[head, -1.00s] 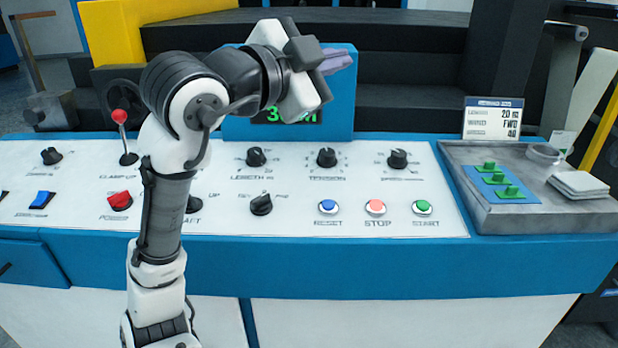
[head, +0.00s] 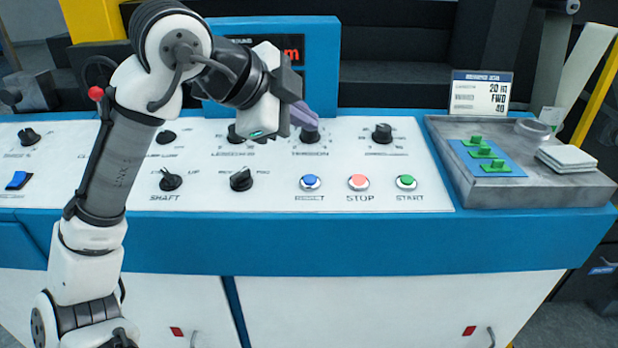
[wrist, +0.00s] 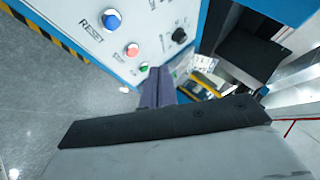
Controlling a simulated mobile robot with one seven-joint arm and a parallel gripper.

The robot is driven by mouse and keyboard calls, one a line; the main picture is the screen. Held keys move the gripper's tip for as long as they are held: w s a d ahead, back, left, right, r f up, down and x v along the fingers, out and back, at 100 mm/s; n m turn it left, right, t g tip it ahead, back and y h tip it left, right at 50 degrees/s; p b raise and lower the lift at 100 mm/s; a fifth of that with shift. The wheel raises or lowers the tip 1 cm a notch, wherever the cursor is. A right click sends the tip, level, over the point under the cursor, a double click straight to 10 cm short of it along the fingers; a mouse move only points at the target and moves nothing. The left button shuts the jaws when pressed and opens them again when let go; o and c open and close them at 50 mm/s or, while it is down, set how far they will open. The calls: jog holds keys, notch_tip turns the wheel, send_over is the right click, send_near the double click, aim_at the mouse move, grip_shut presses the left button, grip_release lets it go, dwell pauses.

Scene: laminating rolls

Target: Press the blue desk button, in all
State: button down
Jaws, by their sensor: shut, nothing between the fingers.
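The blue desk button (head: 310,182), labelled RESET, sits on the white control panel, left of the STOP button. It also shows at the upper left of the wrist view (wrist: 111,19). My gripper (head: 303,116) is shut and empty. In the head view its purple-grey fingers overlap the TENSION knob, above and behind the blue button. In the wrist view the fingers (wrist: 157,88) are together and apart from the blue button.
The pink STOP button (head: 358,182) and green START button (head: 405,182) are to its right. Black knobs (head: 382,133) stand behind. A grey tray (head: 455,190) with green parts is at the right.

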jog(key=b, duration=0.6)
send_over(304, 186)
jog(key=f, duration=0.6)
jog(key=shift+s+f, duration=0.3)
jog(key=shift+s, duration=0.05)
jog(key=shift+w+f+b, duration=0.25)
jog(key=shift+f+b, duration=0.05)
jog(key=shift+f, duration=0.7)
jog(key=shift+f, duration=0.1)
jog(key=shift+f, duration=0.3)
jog(key=shift+w+f, duration=0.1)
jog(key=shift+f, duration=0.25)
dwell(0.7)
jog(key=shift+r, duration=0.1)
jog(key=shift+r+p, duration=0.5)
jog(key=shift+r, duration=0.2)
